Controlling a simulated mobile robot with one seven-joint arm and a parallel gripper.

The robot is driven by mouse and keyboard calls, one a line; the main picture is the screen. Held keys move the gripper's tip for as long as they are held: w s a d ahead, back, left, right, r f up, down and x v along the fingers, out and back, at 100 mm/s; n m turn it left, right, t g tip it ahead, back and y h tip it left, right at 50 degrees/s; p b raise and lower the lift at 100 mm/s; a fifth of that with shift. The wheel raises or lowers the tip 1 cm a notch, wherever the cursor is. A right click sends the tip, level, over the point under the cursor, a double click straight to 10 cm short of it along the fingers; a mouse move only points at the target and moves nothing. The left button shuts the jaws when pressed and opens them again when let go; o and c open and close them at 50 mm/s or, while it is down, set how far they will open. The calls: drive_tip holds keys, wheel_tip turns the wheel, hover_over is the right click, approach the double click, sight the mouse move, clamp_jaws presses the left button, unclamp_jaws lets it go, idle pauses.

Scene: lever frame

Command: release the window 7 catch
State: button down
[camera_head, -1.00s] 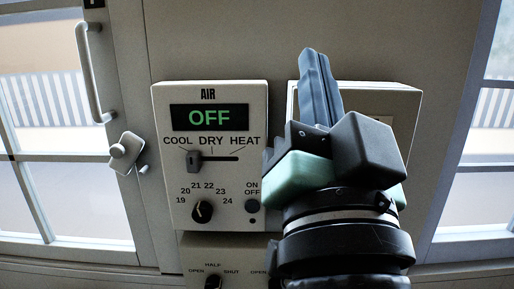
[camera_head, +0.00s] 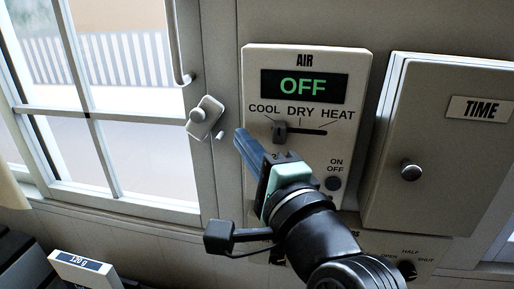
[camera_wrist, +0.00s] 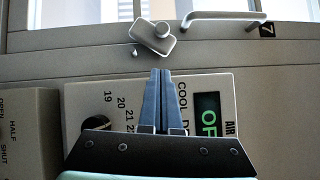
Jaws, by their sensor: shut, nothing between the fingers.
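The window catch (camera_head: 203,117) is a pale tilted plate with a round knob, mounted on the frame of the window left of the AIR panel. A small peg (camera_head: 219,135) sticks out just below it. My gripper (camera_head: 240,136) is shut and empty. Its blue fingers point up and left, a little to the right of the catch, with a visible gap in both views. The gripper covers the lower left of the AIR panel.
The AIR panel (camera_head: 357,75) reads OFF and stands right of the window frame. A TIME cabinet (camera_head: 440,95) with a round knob is further right. A bar handle (camera_wrist: 222,16) is on the window frame above the catch.

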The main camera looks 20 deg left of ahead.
sight(203, 114)
drive_tip(key=shift+w+a+r+p, duration=0.15)
drive_tip(key=shift+w+a+p, duration=0.25)
drive_tip(key=shift+a, duration=0.7)
drive_tip(key=shift+w+a+r+p, duration=0.15)
drive_tip(key=shift+a+p, duration=0.3)
drive_tip(key=shift+a, duration=0.6)
drive_tip(key=shift+w+a+r+p, duration=0.1)
drive_tip(key=shift+w+a+p, duration=0.3)
drive_tip(key=shift+a, duration=0.7)
drive_tip(key=shift+s, duration=0.1)
drive_tip(key=shift+r, duration=0.1)
drive_tip(key=r+p, duration=0.1)
drive_tip(key=p, duration=0.1)
drive_tip(key=a+r+n+p, duration=0.1)
drive_tip(key=p, duration=0.1)
drive_tip(key=shift+s+g+h+p, duration=0.15)
drive_tip(key=shift+g+h+p, duration=0.15)
drive_tip(key=shift+h+p, duration=0.1)
drive_tip(key=shift+a, duration=0.2)
